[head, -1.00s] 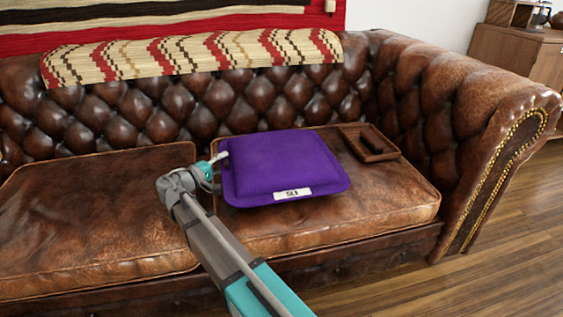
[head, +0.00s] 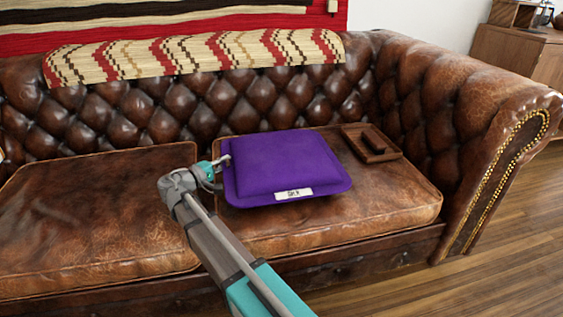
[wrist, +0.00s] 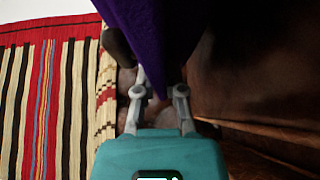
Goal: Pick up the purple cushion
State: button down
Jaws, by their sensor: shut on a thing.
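The purple cushion (head: 280,165) is over the right seat of the brown leather sofa, with a small white label (head: 293,193) on its front edge. My gripper (head: 222,160) is at the cushion's left edge and shut on it. In the wrist view the cushion (wrist: 150,35) fills the top middle, between and beyond the fingers of my gripper (wrist: 158,92). The fingertips are partly hidden by the cushion. I cannot tell how far the cushion is above the seat.
A dark wooden tray (head: 378,157) lies on the seat to the right of the cushion. The sofa's right arm (head: 475,120) and tufted back (head: 200,105) rise around it. A striped woven cloth (head: 195,53) drapes over the backrest. The left seat (head: 90,215) is clear.

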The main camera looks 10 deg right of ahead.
jog(key=shift+r, duration=0.15)
jog(key=shift+r+p, duration=0.85)
jog(key=shift+p, duration=0.2)
jog(key=s+r+p, duration=0.1)
jog(key=r+p, duration=0.1)
jog(key=s+d+r+p, duration=0.1)
jog(key=s+r+p, duration=0.1)
jog(key=r+p, duration=0.1)
jog(key=s+d+r+p, duration=0.1)
jog(key=r+p, duration=0.1)
jog(key=shift+s+r, duration=0.2)
jog(key=shift+s, duration=0.15)
jog(key=s+d+r+p, duration=0.1)
jog(key=s, duration=0.1)
jog(key=s+r+p, duration=0.1)
jog(key=s, duration=0.1)
jog(key=s+d+r+p, duration=0.1)
jog(key=s, duration=0.1)
jog(key=shift+s+d, duration=0.3)
jog(key=shift+s+d+r+p, duration=0.2)
jog(key=shift+s+p, duration=0.05)
jog(key=shift+s, duration=0.2)
jog(key=shift+s+d+r+p, duration=0.15)
jog(key=shift+s+p, duration=0.05)
jog(key=shift+s, duration=0.2)
